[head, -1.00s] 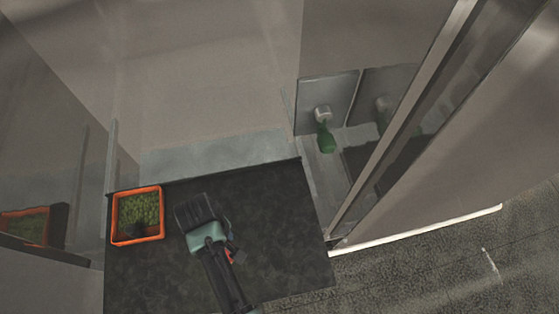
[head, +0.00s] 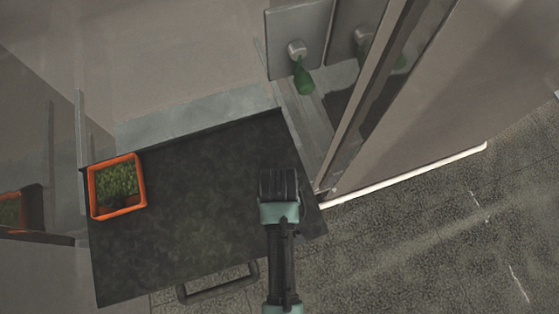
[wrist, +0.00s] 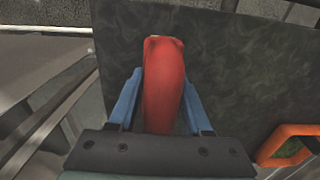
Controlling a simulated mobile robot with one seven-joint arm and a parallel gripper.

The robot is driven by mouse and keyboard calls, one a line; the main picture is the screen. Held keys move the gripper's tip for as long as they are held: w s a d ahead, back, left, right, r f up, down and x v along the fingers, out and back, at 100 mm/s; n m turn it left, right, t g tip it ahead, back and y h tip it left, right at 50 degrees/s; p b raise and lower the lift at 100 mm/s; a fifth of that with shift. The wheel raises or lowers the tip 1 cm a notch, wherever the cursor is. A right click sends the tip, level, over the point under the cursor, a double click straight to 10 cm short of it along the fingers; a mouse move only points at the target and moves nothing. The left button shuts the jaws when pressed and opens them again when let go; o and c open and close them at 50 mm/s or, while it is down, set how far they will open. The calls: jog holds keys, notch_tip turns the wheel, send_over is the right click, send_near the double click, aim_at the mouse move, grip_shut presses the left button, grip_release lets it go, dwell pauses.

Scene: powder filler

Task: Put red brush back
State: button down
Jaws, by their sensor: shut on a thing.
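The red brush shows in the wrist view as a red, rounded handle (wrist: 164,85). It lies between the two blue fingers of my gripper (wrist: 164,100), which is shut on it. The rest of the brush is hidden from this angle. In the head view my gripper (head: 279,184) is above the right part of the dark cart top, near its right edge. The brush cannot be made out there, as the gripper body covers it.
An orange square container (head: 117,187) with green contents stands at the left of the dark top (head: 190,210). A green brush (head: 303,80) hangs from a white holder (head: 297,48) on a grey wall plate. A tall panel (head: 410,110) stands at right. The middle of the top is clear.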

jog(key=shift+f, duration=2.25)
jog(key=shift+f, duration=0.1)
jog(key=shift+c, duration=1.7)
grip_release()
